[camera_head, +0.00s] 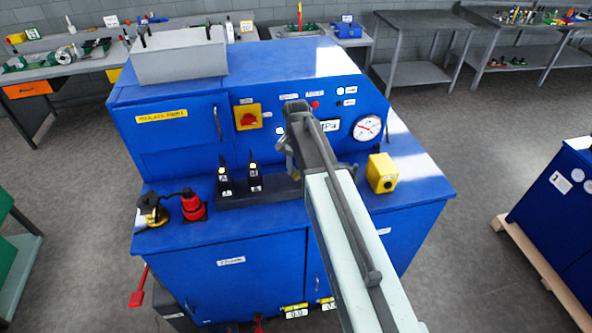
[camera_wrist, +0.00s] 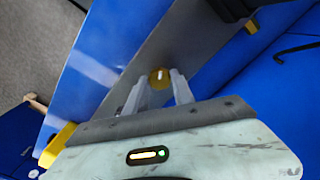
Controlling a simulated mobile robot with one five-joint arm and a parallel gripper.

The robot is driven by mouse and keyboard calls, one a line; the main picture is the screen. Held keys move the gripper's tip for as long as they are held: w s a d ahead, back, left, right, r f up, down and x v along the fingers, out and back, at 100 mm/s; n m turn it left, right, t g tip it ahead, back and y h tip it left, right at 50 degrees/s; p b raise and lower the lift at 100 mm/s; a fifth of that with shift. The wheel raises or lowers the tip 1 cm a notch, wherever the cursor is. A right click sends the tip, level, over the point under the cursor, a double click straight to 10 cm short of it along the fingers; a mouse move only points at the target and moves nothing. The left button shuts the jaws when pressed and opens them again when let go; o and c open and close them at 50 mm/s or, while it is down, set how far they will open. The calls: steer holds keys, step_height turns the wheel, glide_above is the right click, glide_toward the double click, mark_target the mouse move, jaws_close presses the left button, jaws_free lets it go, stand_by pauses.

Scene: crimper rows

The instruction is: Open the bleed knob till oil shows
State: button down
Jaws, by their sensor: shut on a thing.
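In the head view my arm reaches over the front ledge of the blue crimper machine (camera_head: 270,258) and hides the knob; only a bit of my gripper (camera_head: 288,157) shows beside the arm. No oil is visible in either view, and how far the knob is turned cannot be told.
A pressure gauge (camera_head: 367,127) and a yellow switch (camera_head: 248,117) are on the machine's panel. A yellow box (camera_head: 381,173) stands on the ledge right of my arm. Black tools (camera_head: 255,178) and a red-capped part (camera_head: 191,205) stand to the left.

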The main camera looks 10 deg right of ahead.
mark_target(296, 173)
steer(key=shift+m, duration=0.6)
steer(key=c, duration=1.1)
jaws_free()
steer(key=shift+o, duration=0.2)
step_height(296, 173, up, 8)
steer(key=p, duration=0.8)
steer(key=shift+f, duration=0.1)
